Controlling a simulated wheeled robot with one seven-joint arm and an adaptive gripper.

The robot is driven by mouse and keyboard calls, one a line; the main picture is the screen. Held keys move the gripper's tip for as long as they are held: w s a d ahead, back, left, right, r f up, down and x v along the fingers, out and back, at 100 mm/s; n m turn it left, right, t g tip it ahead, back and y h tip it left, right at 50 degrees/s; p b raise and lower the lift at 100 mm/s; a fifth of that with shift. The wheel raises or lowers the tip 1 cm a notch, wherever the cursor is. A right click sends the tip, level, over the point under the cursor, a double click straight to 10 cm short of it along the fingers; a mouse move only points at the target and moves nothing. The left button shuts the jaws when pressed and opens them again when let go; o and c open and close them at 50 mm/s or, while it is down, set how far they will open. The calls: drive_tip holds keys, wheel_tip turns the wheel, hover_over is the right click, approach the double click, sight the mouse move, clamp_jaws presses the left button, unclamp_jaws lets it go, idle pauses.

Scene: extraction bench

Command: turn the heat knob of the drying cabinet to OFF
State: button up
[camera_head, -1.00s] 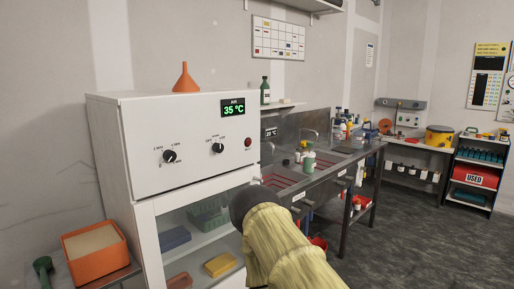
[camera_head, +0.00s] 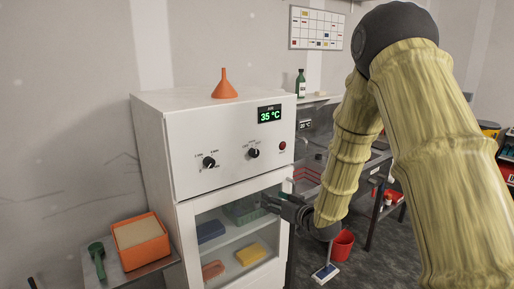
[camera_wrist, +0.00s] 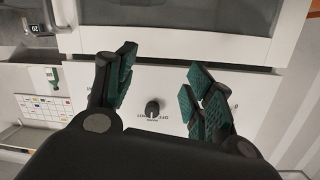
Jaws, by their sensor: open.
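The white drying cabinet (camera_head: 160,150) stands left of centre in the head view, with a green 35 °C display. Its front panel has two black knobs, a left one (camera_head: 209,162) and a right one (camera_head: 253,153). The right one appears to be the heat knob; its small labels are hard to read. My gripper (camera_head: 268,203) is open and empty, in front of the cabinet's glass door, below the panel in the picture. In the upside-down wrist view, one knob (camera_wrist: 152,108) shows between the spread green fingertips (camera_wrist: 158,92), apart from them. Its pointer setting is unclear.
An orange funnel (camera_head: 223,84) stands on the cabinet top. A red lamp (camera_head: 282,146) is right of the knobs. An orange bin (camera_head: 140,241) and green scoop (camera_head: 97,260) are at lower left. A red bucket (camera_head: 342,244) is on the floor at right.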

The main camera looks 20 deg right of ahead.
drive_tip(key=n+t+y+p, duration=0.1)
drive_tip(key=t+y, duration=0.1)
approach(256, 155)
drive_tip(key=s, duration=0.1)
drive_tip(key=p+x, duration=0.4)
drive_tip(key=x, duration=0.6)
drive_tip(key=shift+w+d, duration=0.1)
drive_tip(key=shift+w, duration=0.1)
drive_tip(key=shift+c, duration=0.2)
drive_tip(key=c, duration=1)
